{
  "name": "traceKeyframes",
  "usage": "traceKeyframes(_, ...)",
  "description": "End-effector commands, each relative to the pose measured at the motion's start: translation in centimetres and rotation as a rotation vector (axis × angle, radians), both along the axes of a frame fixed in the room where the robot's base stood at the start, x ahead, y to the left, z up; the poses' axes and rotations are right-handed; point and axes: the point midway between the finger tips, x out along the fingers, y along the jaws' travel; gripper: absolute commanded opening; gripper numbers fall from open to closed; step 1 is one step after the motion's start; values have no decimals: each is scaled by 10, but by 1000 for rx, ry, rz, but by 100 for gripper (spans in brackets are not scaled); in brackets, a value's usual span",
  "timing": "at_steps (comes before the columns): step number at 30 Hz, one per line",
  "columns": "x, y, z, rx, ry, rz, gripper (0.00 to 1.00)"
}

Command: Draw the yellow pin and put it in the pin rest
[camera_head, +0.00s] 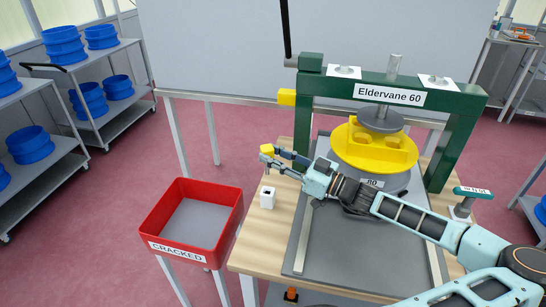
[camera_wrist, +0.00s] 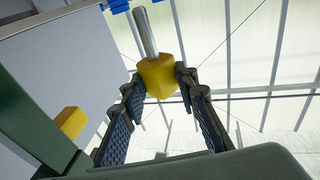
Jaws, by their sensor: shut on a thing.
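My gripper (camera_head: 275,157) is shut on the yellow pin (camera_head: 266,149), left of the green press and above the table. In the wrist view the pin's yellow head (camera_wrist: 158,77) sits between the two fingertips, and its grey metal shaft (camera_wrist: 145,32) points away from the gripper. A small white block with a dark square hole (camera_head: 267,197), which looks like the pin rest, stands on the table's left part, below the gripper in the picture. Its hole looks empty.
The green press (camera_head: 446,140) labelled "Eldervane 60" holds a yellow mould (camera_head: 347,150). Another yellow block (camera_head: 287,97) sticks out of its left post. A red "CRACKED" bin (camera_head: 163,238) stands left of the table (camera_head: 252,250). A teal-handled tool (camera_head: 470,193) is at right.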

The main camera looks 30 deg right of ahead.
Motion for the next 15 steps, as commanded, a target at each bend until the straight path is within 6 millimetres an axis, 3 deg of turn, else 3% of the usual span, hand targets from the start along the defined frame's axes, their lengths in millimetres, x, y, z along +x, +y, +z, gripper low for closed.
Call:
traceKeyframes(7,0,0,-4,0,-1,1,0)
traceKeyframes(15,0,0,-28,1,-1,1,0)
